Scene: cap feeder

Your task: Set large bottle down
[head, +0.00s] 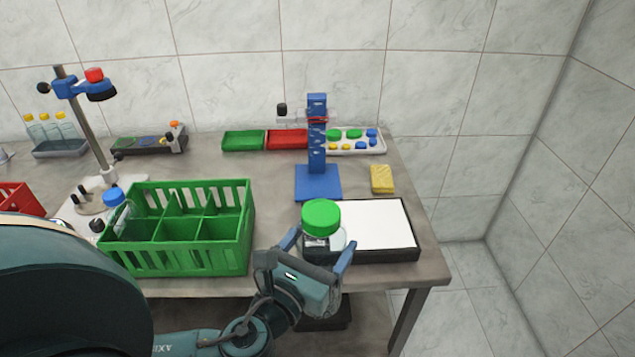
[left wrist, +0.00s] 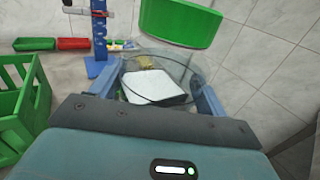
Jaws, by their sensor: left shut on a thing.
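The large bottle (head: 339,240) is clear, with a wide green cap (head: 321,216) and a small label on its front. My left gripper (head: 318,246) is shut around its body, one finger on each side, and the bottle looks about upright. It is at the left part of a black-framed white pad (head: 380,224). I cannot tell whether its base touches the pad. In the left wrist view the bottle (left wrist: 165,62) is between the fingers, with the white pad (left wrist: 155,87) seen through and beyond it. My right gripper is not in view.
A tray of caps (head: 352,140) is at the back. The table's right edge is close.

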